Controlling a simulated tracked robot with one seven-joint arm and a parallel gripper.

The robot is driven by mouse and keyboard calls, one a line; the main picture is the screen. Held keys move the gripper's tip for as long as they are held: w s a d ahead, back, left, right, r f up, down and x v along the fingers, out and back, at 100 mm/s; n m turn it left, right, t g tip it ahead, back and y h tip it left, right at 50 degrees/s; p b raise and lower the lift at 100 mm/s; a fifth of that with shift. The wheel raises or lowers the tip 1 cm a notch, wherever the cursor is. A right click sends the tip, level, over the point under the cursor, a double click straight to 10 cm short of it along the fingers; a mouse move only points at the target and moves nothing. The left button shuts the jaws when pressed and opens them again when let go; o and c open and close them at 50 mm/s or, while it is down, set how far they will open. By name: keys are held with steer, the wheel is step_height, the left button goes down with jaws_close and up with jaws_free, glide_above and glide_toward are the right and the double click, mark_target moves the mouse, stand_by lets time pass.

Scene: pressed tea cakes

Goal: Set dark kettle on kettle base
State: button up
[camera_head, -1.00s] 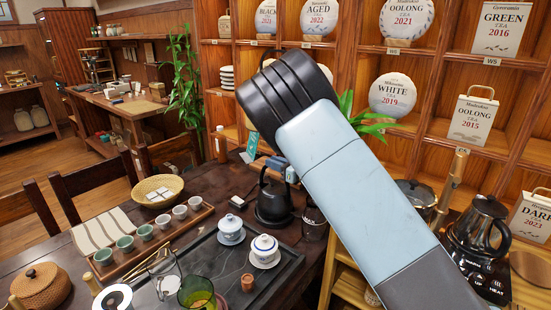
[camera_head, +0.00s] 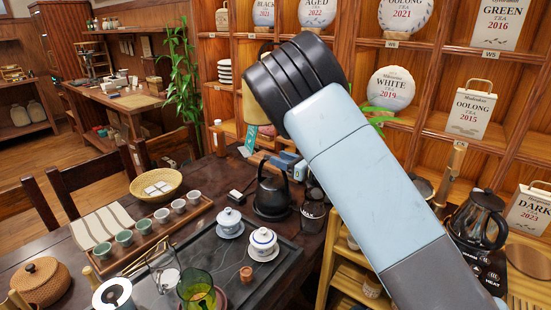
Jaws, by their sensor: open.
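A black kettle (camera_head: 272,192) stands upright on the dark table, left of my arm. It seems to rest on a low black round piece, too small to make out. A second dark, shiny kettle (camera_head: 479,219) with a black handle stands at the right. It is beside or on a black panel (camera_head: 488,273) with white lettering, including "HEAT", partly hidden by my arm. I cannot tell for certain which is the task's kettle or base. My arm crosses the middle and right of the view. My gripper is not in view.
A dark tea tray (camera_head: 208,262) holds lidded white cups (camera_head: 263,243) and a green glass (camera_head: 196,289). A row of small cups and a woven basket (camera_head: 156,185) stand at left. Wooden shelves with tea cakes rise behind. A dark glass (camera_head: 313,216) stands near the black kettle.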

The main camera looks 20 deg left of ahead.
steer(key=v, duration=0.8)
steer(key=shift+d, duration=0.2)
steer(key=w+d+r+m+t+h, duration=0.35)
steer(key=d+r+m+h, duration=0.25)
steer(key=d+m, duration=0.55)
steer(key=w+d+r+m+t+h, duration=0.2)
steer(key=d+r+m+t+h, duration=0.3)
steer(key=d+m, duration=0.6)
steer(key=s+d+r+m+g+h, duration=0.35)
steer(key=s+d+m, duration=0.25)
steer(key=s+m, duration=0.25)
steer(key=s+d+r+m+g+h, duration=0.2)
steer(key=s+d+r+m, duration=0.2)
steer(key=s+d+m, duration=0.35)
steer(key=s+a+m+g, duration=0.1)
steer(key=s+m+g, duration=0.3)
steer(key=s+m, duration=0.6)
steer(key=s, duration=1.1)
steer(key=shift+a+m, duration=0.15)
steer(key=shift+m, duration=0.2)
steer(key=shift+s+r, duration=0.1)
